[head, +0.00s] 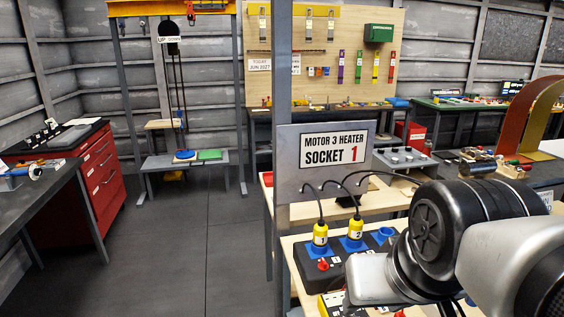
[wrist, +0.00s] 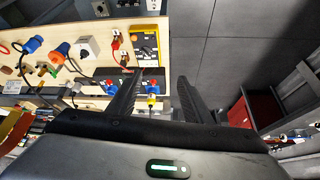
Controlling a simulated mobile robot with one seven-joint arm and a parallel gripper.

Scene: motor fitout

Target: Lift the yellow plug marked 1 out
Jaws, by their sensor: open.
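The yellow plug marked 1 (head: 320,236) stands upright in the dark socket box (head: 310,268), its black cable rising to the sign panel. A yellow plug marked 2 (head: 354,230) stands to its right. In the wrist view, my gripper (wrist: 156,82) is open, and a yellow plug (wrist: 152,102) shows between its fingers, nearer the left one. Its number is too small to read; from its place it looks like plug 1. The gap in depth is unclear, and nothing is held. In the head view my arm comes in from the right; the fingertips cannot be made out.
A sign panel (head: 295,190) reading "MOTOR 3 HEATER SOCKET 1" stands behind the plugs, beside a grey post (head: 283,90). A red knob (head: 323,265) sits in front of plug 1. Open floor (head: 205,230) lies left.

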